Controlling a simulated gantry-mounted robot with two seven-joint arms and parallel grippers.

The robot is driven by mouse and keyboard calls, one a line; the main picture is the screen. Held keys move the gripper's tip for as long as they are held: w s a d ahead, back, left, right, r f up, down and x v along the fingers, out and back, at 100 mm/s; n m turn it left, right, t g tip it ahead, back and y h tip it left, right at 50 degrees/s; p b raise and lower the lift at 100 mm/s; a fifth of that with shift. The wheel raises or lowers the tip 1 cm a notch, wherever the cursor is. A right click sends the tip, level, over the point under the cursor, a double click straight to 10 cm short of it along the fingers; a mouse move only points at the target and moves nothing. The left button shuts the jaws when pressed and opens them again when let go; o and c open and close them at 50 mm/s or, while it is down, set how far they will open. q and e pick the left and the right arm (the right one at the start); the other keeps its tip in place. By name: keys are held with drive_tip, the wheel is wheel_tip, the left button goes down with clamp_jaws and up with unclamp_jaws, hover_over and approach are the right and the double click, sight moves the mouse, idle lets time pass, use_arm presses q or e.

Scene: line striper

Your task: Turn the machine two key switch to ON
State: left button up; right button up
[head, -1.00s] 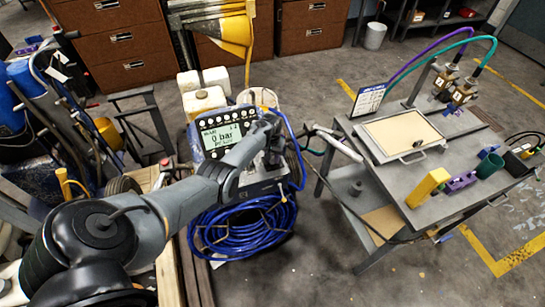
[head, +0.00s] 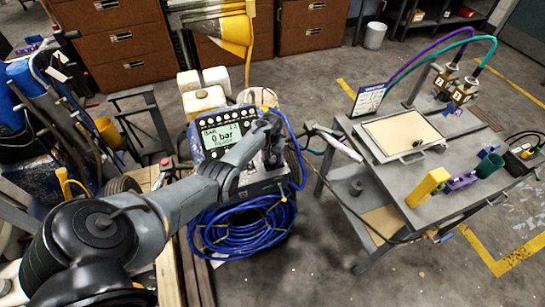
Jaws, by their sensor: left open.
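The line striper (head: 272,180) stands left of the middle, with a control panel whose display (head: 221,138) reads "0 bar". Rows of dark round buttons run along the panel's top and left side. My left gripper (head: 270,128) is open at the right side of this panel, and my arm covers the panel's lower right part. I cannot make out the key switch; it may be hidden behind the gripper. I cannot tell whether the gripper touches the panel. My right gripper is not in view.
A blue coiled hose (head: 245,226) hangs below the panel. A grey table (head: 420,195) to the right holds a framed tray (head: 402,134), a yellow block (head: 428,187) and a green cup (head: 489,165). Drawer cabinets (head: 125,45) stand behind. Floor between machine and table is narrow.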

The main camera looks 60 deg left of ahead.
use_arm(q)
wheel_tip(320, 180, up, 11)
drive_tip(key=p, duration=0.3)
drive_tip(key=shift+s+f+p, duration=0.15)
drive_tip(key=shift+p, duration=0.25)
drive_tip(key=shift+a, duration=0.1)
